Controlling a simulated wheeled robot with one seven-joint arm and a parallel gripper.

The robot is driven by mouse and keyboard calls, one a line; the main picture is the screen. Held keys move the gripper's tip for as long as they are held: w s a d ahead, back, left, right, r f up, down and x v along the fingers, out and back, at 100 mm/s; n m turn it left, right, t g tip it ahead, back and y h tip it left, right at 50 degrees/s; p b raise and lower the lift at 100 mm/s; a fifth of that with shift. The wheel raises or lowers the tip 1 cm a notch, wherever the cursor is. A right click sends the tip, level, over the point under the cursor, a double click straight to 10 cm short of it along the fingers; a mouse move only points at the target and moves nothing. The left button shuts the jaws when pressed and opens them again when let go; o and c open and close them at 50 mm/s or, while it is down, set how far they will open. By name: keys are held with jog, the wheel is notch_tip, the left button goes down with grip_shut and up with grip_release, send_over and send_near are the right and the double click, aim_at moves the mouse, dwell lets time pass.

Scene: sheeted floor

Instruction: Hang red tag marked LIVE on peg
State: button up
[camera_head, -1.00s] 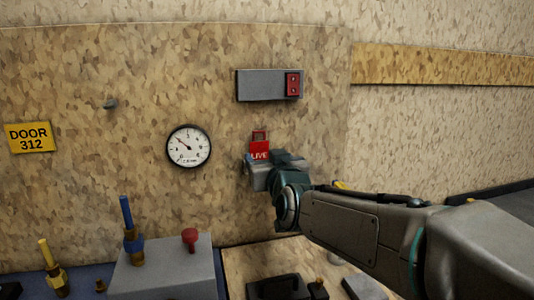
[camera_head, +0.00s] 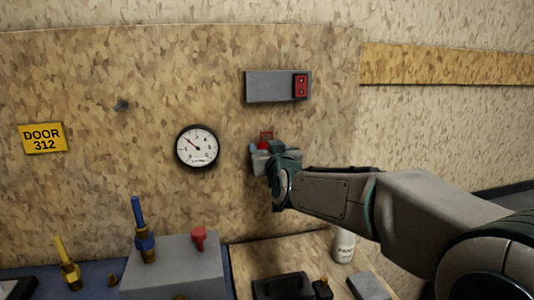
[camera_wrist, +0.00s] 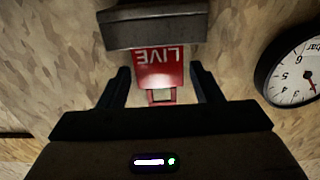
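The red tag (camera_head: 266,142) stands out from the board below a grey box, its top frame showing above my gripper. The wrist view shows the tag (camera_wrist: 160,68) upside down, with LIVE in white and a square opening at one end. A grey block (camera_wrist: 155,27) meets its lettered end. My gripper (camera_wrist: 162,85) is open, one finger on each side of the tag, with narrow gaps visible; contact cannot be confirmed. In the head view my gripper (camera_head: 268,160) covers the tag's lettering. A small grey peg (camera_head: 122,104) sticks out bare from the board, left of the gauge.
A round gauge (camera_head: 197,146) lies between peg and tag. A grey box with red switch (camera_head: 278,86) is above the tag. Below stand a grey block (camera_head: 178,268), a blue-handled valve (camera_head: 143,235) and a white bottle (camera_head: 344,246). A yellow DOOR 312 sign (camera_head: 43,137) is left.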

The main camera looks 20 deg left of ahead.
aim_at(265, 122)
jog(key=c, duration=0.8)
jog(key=shift+o, duration=0.2)
jog(key=shift+r+p, duration=1.8)
jog(key=shift+r, duration=1.2)
